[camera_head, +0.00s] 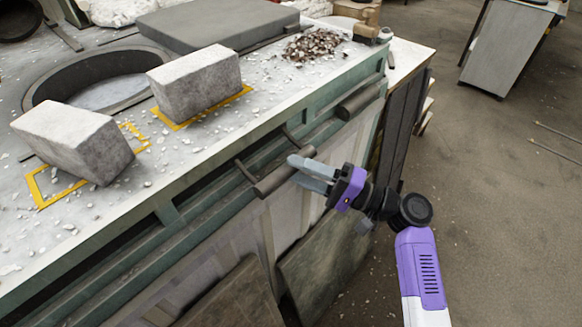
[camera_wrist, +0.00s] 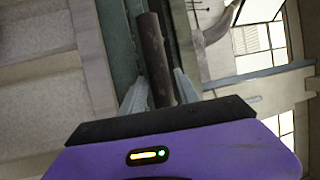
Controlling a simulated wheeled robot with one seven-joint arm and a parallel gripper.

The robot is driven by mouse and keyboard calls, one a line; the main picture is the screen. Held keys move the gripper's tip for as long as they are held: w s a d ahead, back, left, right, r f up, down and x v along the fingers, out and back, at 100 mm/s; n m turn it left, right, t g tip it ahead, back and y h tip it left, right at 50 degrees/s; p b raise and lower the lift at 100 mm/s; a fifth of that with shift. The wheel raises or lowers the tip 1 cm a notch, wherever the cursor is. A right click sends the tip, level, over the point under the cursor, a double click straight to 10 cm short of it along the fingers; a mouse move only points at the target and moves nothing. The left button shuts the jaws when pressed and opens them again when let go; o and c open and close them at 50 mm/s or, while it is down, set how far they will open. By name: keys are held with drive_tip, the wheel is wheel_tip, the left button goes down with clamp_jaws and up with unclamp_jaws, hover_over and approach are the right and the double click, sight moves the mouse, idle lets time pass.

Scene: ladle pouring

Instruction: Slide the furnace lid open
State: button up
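The furnace (camera_head: 190,180) fills the left of the head view, with a round opening (camera_head: 92,93) in its top. A flat dark grey slab, seemingly the lid (camera_head: 215,22), lies on top behind the opening. A dark bar handle (camera_head: 268,184) sticks out from the green rail on the front side. My gripper (camera_head: 293,170) is at this handle. In the wrist view the handle (camera_wrist: 155,60) runs between the two grey fingers of my gripper (camera_wrist: 160,84), one on each side. The fingers are apart; I cannot tell whether they press on the bar.
Two grey blocks (camera_head: 195,84) (camera_head: 75,143) stand by yellow outlines on the furnace top. A second bar handle (camera_head: 360,99) is farther right on the same side. Rubble (camera_head: 313,45) lies near the back corner. Open floor (camera_head: 500,200) is on the right, with a grey cabinet (camera_head: 505,50) beyond.

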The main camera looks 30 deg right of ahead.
drive_tip(key=b+v, duration=0.1)
drive_tip(key=v, duration=0.4)
drive_tip(key=shift+s+d+f, duration=0.1)
drive_tip(key=shift+s+d, duration=0.1)
drive_tip(key=shift+s, duration=0.1)
